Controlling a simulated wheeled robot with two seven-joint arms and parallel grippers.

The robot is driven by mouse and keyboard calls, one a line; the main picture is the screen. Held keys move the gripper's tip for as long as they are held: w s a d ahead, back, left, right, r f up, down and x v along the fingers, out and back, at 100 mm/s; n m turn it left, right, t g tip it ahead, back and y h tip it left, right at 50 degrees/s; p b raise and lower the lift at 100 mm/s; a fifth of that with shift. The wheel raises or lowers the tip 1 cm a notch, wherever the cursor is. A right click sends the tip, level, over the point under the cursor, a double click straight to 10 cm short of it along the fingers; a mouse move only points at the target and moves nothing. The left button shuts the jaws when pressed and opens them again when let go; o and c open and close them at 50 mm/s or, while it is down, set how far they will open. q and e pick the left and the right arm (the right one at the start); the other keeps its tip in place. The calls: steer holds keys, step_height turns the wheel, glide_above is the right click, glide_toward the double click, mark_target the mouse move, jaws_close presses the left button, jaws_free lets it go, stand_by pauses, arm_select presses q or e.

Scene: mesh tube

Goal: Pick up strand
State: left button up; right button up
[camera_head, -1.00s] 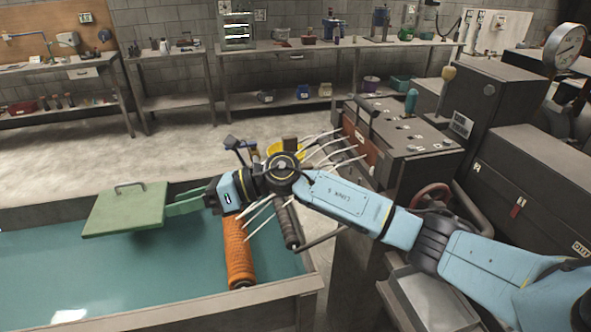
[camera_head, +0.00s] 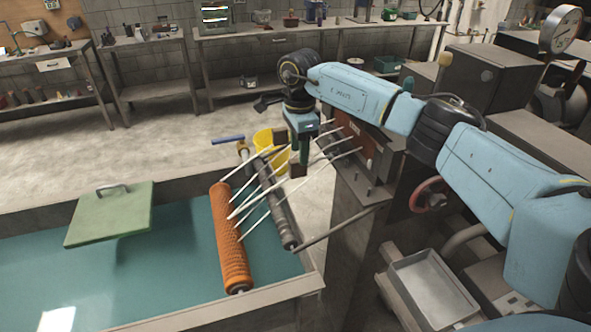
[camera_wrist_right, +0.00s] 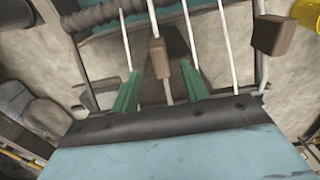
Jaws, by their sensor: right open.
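Several thin white strands (camera_head: 253,205) run from the orange mesh roller (camera_head: 228,240) over a dark roller (camera_head: 278,205) toward the machine at right. My right gripper (camera_head: 302,158) points down over the far part of the strands. In the right wrist view, its green fingers (camera_wrist_right: 161,72) are apart, with one strand (camera_wrist_right: 152,18) and a small brown block (camera_wrist_right: 159,58) between them in the picture. I cannot tell whether either finger touches the strand. A second brown block (camera_wrist_right: 271,35) is on or near another strand to the right. My left gripper is out of view.
The rollers lie over a tank (camera_head: 150,265) of teal liquid with a green lid plate (camera_head: 110,213) at its left. A yellow bucket (camera_head: 265,140) stands behind the strands. A machine cabinet (camera_head: 360,205) and metal tray (camera_head: 432,287) are at right.

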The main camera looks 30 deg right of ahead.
mark_target(298, 171)
steer(key=shift+w+a+f+p, duration=0.1)
steer(key=shift+f+p, duration=0.5)
steer(key=shift+f, duration=3)
jaws_close()
step_height(298, 171, up, 10)
steer(key=shift+f+b, duration=0.15)
steer(key=shift+b, duration=0.35)
steer(key=shift+r+p, duration=0.3)
steer(key=shift+r, duration=0.35)
step_height(298, 171, up, 4)
steer(key=p, duration=0.2)
steer(key=shift+f+p, duration=0.2)
steer(key=shift+p, duration=0.2)
steer(key=shift+f, duration=0.1)
